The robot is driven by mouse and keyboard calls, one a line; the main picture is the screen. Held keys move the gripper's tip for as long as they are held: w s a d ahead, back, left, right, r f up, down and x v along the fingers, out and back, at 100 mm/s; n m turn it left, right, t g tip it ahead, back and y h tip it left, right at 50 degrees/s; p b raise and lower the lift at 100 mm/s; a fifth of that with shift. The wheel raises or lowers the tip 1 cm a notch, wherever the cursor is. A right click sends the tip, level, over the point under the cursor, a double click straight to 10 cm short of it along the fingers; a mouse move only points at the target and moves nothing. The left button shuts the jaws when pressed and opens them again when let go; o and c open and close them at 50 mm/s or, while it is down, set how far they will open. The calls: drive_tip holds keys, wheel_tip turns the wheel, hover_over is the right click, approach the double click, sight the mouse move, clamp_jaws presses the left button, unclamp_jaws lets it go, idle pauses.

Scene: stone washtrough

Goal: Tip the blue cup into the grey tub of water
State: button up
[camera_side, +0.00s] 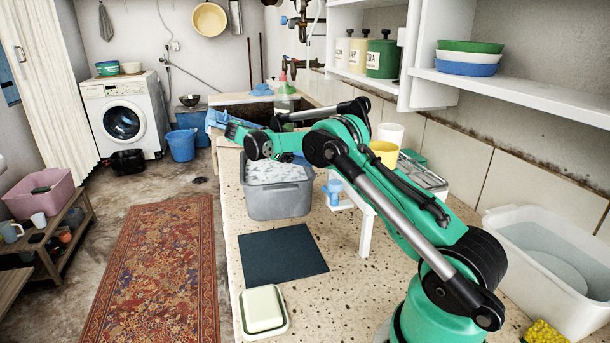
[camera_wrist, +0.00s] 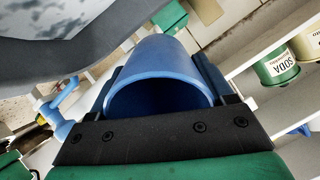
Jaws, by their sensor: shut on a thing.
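The blue cup (camera_wrist: 158,72) is between the jaws of my gripper (camera_wrist: 162,85) in the wrist view. Its round mouth faces the wrist, and its inside is dark, so I cannot tell what it holds. The grey tub (camera_side: 279,203) stands on the speckled counter in the side view, with white-flecked water inside. Its grey wall (camera_wrist: 120,45) crosses the upper left of the wrist view, close to the cup. In the side view my arm hides most of the gripper, and I cannot make out the cup's tilt.
A yellow cup (camera_side: 384,153) is behind my arm. A dark mat (camera_side: 282,254) and a soap dish (camera_side: 264,311) lie in front. A white basin (camera_side: 560,255) stands at right.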

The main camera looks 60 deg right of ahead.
drive_tip(key=shift+s+d+r+t+y, duration=0.15)
drive_tip(key=shift+r+t+y, duration=0.1)
drive_tip(key=shift+t+y, duration=0.6)
drive_tip(key=shift+r+y, duration=0.15)
drive_tip(key=shift+y, duration=0.1)
wheel_tip(320, 180, up, 4)
drive_tip(key=shift+r, duration=0.1)
wheel_tip(320, 180, down, 4)
drive_tip(key=shift+s+d+f, duration=0.1)
drive_tip(key=shift+f, duration=0.1)
drive_tip(key=t+y, duration=0.2)
drive_tip(key=y, duration=0.1)
drive_tip(key=shift+s+d, duration=0.15)
drive_tip(key=shift+d, duration=0.1)
drive_tip(key=shift+r, duration=2.4)
wheel_tip(320, 180, down, 4)
drive_tip(key=shift+f, duration=0.1)
drive_tip(key=shift+f+t+y, duration=0.25)
drive_tip(key=shift+y, duration=0.15)
drive_tip(key=shift+s+d+t+y, duration=0.1)
drive_tip(key=shift+d+t+y, duration=0.05)
drive_tip(key=shift+t+y, duration=0.45)
drive_tip(key=shift+f+t+y, duration=0.15)
drive_tip(key=shift+t+y, duration=0.35)
drive_tip(key=shift+y, duration=0.4)
